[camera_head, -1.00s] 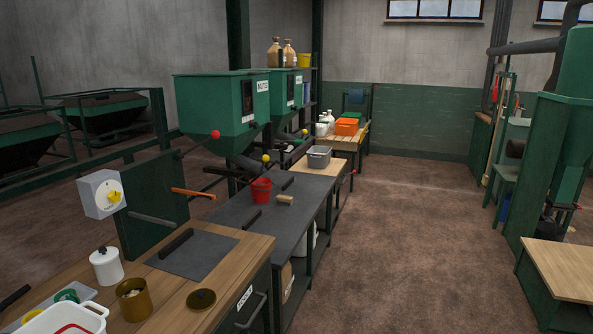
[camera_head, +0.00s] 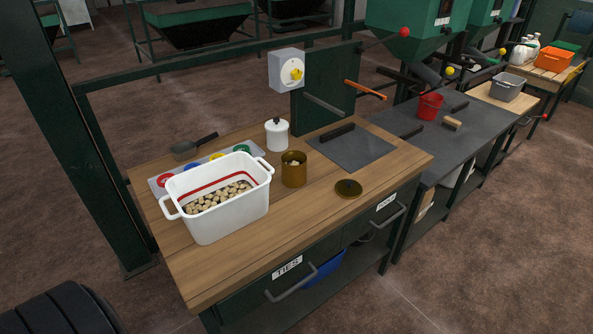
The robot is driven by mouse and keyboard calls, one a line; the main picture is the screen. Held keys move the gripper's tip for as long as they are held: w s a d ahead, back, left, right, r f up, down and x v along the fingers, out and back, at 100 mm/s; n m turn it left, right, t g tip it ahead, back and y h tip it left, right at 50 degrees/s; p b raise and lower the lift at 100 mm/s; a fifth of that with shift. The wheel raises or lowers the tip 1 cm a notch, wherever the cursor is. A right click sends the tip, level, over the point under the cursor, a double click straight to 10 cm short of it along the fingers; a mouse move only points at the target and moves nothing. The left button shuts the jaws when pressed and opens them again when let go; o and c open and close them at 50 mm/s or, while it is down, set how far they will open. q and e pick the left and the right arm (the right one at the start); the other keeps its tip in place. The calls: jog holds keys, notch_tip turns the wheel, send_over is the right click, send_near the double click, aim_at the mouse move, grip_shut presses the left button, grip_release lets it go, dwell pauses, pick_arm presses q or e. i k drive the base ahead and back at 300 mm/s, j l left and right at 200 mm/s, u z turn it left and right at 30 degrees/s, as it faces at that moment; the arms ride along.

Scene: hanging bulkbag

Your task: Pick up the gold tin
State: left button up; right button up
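The gold tin (camera_head: 293,172) stands upright and open on the wooden workbench (camera_head: 250,255), right of the white tub. Some pale contents show inside it. Neither of my grippers is in view.
A white handled tub (camera_head: 228,218) holding nut-like pieces stands left of the tin. A white lidded canister (camera_head: 277,134) is behind it. A dark mat (camera_head: 352,149) with a black bar is at right. A scoop (camera_head: 194,147) lies at the back. Bare wood lies in front.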

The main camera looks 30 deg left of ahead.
aim_at(294, 162)
jog(key=u, duration=1.6)
